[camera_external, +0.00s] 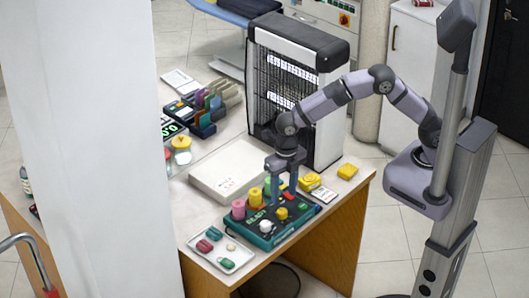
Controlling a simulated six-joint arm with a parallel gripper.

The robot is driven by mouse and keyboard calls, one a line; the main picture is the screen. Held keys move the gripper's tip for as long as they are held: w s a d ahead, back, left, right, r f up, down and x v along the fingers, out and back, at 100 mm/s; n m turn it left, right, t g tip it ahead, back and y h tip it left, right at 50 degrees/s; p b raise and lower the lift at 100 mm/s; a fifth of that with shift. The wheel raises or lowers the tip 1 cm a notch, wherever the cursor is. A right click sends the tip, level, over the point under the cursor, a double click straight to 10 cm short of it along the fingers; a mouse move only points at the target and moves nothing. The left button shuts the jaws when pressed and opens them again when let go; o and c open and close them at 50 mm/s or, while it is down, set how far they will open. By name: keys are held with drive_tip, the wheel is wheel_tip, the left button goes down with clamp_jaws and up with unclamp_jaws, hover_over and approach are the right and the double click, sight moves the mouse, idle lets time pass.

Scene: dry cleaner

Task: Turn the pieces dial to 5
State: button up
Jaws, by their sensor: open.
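A dark green control box (262,241) lies on the front right of the counter. On its top are a small lit green display (256,218), a white knob (266,226) and a yellow knob (282,213). I cannot read any dial marks, so I cannot tell which knob is the pieces dial or where it points. My gripper (281,191) points down over the back part of the box, open, with its fingers apart. It appears behind the yellow knob; I cannot tell whether a finger touches anything.
Pink rolls (238,209) stand at the box's back left. Yellow blocks (310,181) lie to its right. A white tray (220,250) with small tags is at the front left. A flat white box (229,171) lies behind. A tall black-and-white rack unit (318,110) stands at the back.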

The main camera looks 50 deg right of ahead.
sight(283, 211)
drive_tip(key=shift+f+p, duration=1)
drive_tip(key=shift+f, duration=2.6)
drive_tip(key=c, duration=1.1)
